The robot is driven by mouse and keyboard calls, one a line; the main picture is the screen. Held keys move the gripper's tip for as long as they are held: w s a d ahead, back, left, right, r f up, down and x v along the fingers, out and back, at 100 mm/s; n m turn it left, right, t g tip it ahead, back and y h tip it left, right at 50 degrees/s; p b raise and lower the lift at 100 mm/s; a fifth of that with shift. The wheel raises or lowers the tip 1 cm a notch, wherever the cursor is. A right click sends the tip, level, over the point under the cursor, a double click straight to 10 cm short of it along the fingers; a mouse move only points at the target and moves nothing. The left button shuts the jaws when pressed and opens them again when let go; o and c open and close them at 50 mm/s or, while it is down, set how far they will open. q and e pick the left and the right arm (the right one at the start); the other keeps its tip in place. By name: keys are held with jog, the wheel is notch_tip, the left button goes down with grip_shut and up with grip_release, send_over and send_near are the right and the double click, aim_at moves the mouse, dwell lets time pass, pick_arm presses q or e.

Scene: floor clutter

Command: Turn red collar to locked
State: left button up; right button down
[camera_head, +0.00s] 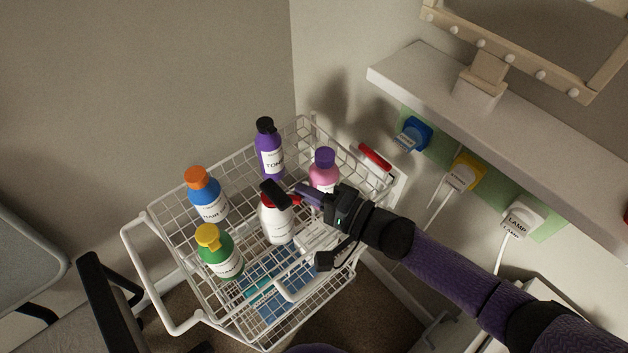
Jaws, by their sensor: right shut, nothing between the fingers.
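A white bottle (278,226) stands in the wire basket with a red collar (266,201) at its top. A black part (273,193) covers much of the collar; I cannot tell whether it is the bottle's head or part of my gripper. My right gripper (302,196) comes in from the right, is shut and empty, and is right beside the bottle's top. I cannot tell whether it touches the collar. Any lock marking is too small to read. My left gripper is not in view.
A purple bottle (269,158), a pink bottle (323,172), a blue bottle (208,205) and a green bottle (220,256) stand around the white one in the white basket (171,222). A shelf (428,72) and plugs, including a yellow one (465,174), are on the right.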

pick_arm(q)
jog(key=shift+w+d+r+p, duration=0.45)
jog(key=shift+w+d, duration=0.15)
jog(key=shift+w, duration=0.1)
pick_arm(e)
jog(key=shift+s+m+t+h, duration=0.25)
jog(key=shift+m+t+h, duration=0.15)
jog(key=shift+t, duration=0.1)
